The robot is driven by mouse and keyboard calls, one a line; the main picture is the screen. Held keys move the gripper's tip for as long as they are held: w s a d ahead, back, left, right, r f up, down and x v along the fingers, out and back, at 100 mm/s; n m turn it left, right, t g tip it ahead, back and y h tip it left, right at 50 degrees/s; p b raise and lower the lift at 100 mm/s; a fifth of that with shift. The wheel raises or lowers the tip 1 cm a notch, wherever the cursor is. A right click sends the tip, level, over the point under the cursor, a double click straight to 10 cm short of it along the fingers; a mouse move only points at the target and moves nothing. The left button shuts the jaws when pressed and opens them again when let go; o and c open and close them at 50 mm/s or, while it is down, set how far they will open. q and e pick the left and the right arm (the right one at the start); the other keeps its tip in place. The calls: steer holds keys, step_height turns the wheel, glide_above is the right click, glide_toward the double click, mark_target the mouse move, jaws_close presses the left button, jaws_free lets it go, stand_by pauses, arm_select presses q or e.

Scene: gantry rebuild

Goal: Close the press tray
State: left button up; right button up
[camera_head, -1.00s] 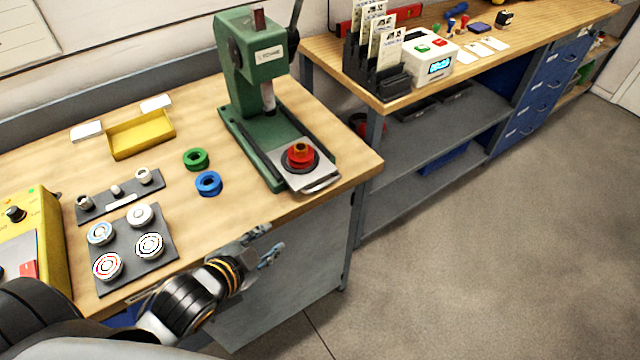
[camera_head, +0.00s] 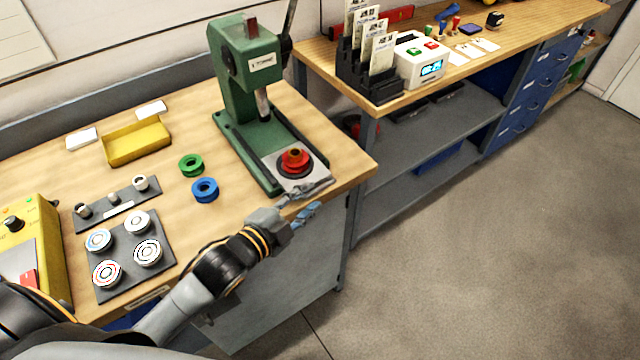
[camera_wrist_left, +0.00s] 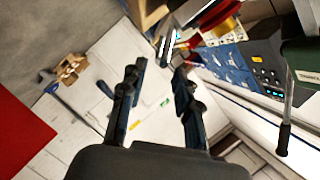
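The green press (camera_head: 243,75) stands on the wooden bench. My left gripper (camera_head: 308,203) is just in front of the tray's front edge and handle, beyond the bench edge. In the left wrist view its two dark fingers (camera_wrist_left: 160,67) are apart, with nothing clearly held between them. Whether a finger touches the tray handle, I cannot tell. My right gripper is not in view.
A green ring (camera_head: 191,164) and a blue ring (camera_head: 205,189) lie left of the press. A yellow bin (camera_head: 136,142) and a dark plate with round pieces (camera_head: 132,255) are farther left. A second bench (camera_head: 470,65) stands to the right. Open floor lies in front.

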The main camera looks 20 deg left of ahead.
mark_target(315, 193)
arm_select(q)
steer(key=x, duration=0.5)
steer(key=shift+p, duration=0.3)
jaws_close()
steer(key=shift+w+f, duration=0.1)
